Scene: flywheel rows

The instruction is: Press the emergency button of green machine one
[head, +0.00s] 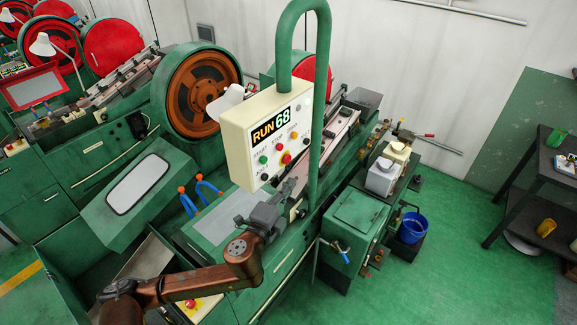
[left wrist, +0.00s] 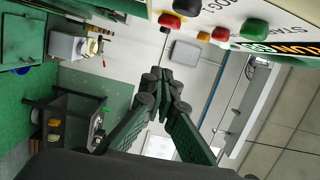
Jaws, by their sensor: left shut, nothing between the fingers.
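The cream control box (head: 262,135) labelled "RUN 68" hangs from a green curved pipe on the green machine (head: 190,150). On its face are green, red and other small buttons. The red emergency button (head: 286,158) has a yellow base, low on the box face. It also shows at the top of the left wrist view (left wrist: 170,20). My left gripper (head: 291,184) is shut and empty, just below the box, apart from the button as far as I can tell. In the left wrist view its fingertips (left wrist: 161,73) meet below the button. My right gripper is not in view.
Another red button (head: 190,303) sits on a panel beside my left arm. Blue-handled levers (head: 198,190) with orange tips stand left of the arm. A blue bucket (head: 412,228) and dark shelf (head: 535,180) stand to the right. Green floor between them is clear.

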